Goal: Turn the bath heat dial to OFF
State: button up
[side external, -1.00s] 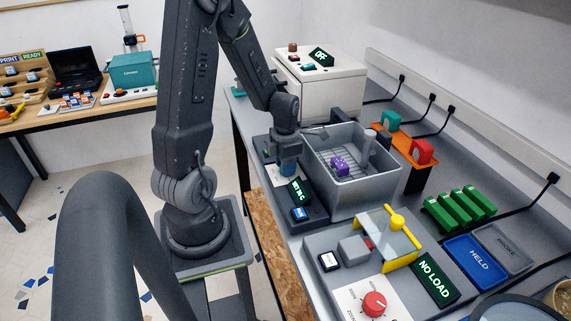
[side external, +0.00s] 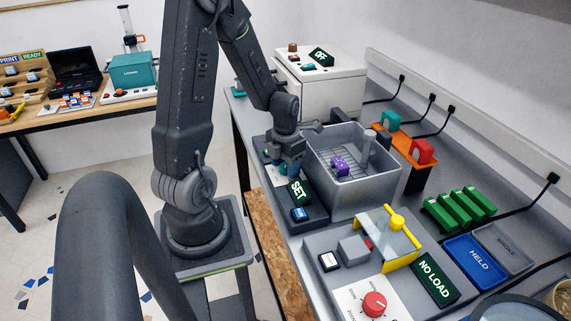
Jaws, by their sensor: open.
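My gripper (side external: 291,163) is over the panel's far end, just left of the tub. Its jaws are open. The bath heat dial is hidden at or under my gripper; only a bit of its pale plate (side external: 276,176) shows. I cannot tell whether the jaws touch the dial or where it points.
A white oven-like box (side external: 322,85) with an "OFF" display stands behind. An orange rack (side external: 405,150) is right of the tub. A load tester with a red dial (side external: 374,304) and yellow frame (side external: 402,262) stands in front. Blue and grey trays lie at right.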

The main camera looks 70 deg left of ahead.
jog(key=shift+r, duration=0.1)
notch_tip(320, 180, up, 14)
dwell(0.5)
jog(key=shift+f, duration=0.2)
jog(key=shift+c, duration=0.2)
jog(key=m+t+h, duration=0.2)
jog(key=m+h, duration=0.2)
jog(key=m, duration=1.4)
send_near(285, 165)
jog(key=x, duration=0.9)
jog(key=shift+w+f, duration=0.1)
jog(key=shift+f, duration=0.05)
jog(key=shift+c, duration=0.2)
